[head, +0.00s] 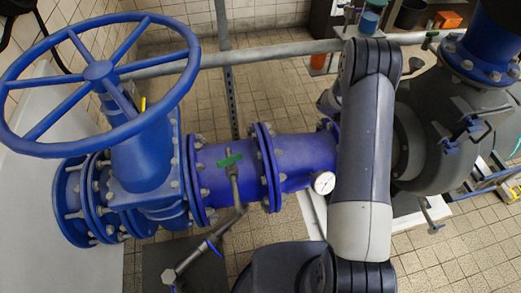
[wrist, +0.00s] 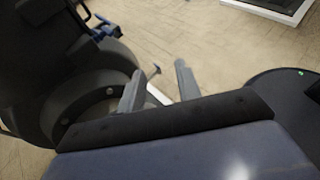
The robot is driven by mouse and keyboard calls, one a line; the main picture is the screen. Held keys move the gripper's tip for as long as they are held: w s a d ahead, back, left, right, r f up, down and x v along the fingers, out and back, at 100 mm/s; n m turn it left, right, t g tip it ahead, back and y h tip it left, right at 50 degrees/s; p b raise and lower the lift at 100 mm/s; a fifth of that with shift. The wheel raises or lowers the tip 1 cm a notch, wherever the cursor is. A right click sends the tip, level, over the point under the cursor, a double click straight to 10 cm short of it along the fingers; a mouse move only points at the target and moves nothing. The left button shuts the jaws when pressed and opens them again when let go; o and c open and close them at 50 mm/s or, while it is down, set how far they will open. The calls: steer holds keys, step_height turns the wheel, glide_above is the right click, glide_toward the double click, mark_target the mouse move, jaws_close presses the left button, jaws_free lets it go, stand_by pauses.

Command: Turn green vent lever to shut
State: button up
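A green lever (head: 230,160) sits on a thin metal pipe at the blue pipe section, left of my arm in the head view. It lies nearly across that pipe, slightly tilted. I cannot tell from the frames which one is the vent lever. My gripper is hidden in the head view. In the wrist view my gripper (wrist: 159,68) has its two fingers apart with nothing between them, pointing toward the tiled floor. Neither green lever shows in the wrist view.
A large blue handwheel (head: 98,70) stands at the left. A pressure gauge (head: 324,182) sits between the blue pipe and my arm. The grey pump (head: 435,135) is close on the right. A grey horizontal pipe (head: 270,52) crosses behind. Tiled floor is open behind the blue pipe.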

steer(key=s+a+f+m+g+y, duration=0.3)
steer(key=s+a+f+m+y, duration=0.15)
steer(key=a+m, duration=0.3)
steer(key=m+t+y+p, duration=0.2)
steer(key=m+y+p, duration=0.2)
steer(key=m+y, duration=1.6)
glide_toward(231, 157)
steer(key=shift+h, duration=0.25)
steer(key=p+x, duration=0.1)
steer(key=x, duration=1)
steer(key=shift+a+r, duration=0.1)
steer(key=shift+a, duration=0.05)
steer(key=shift+c, duration=0.4)
jaws_close()
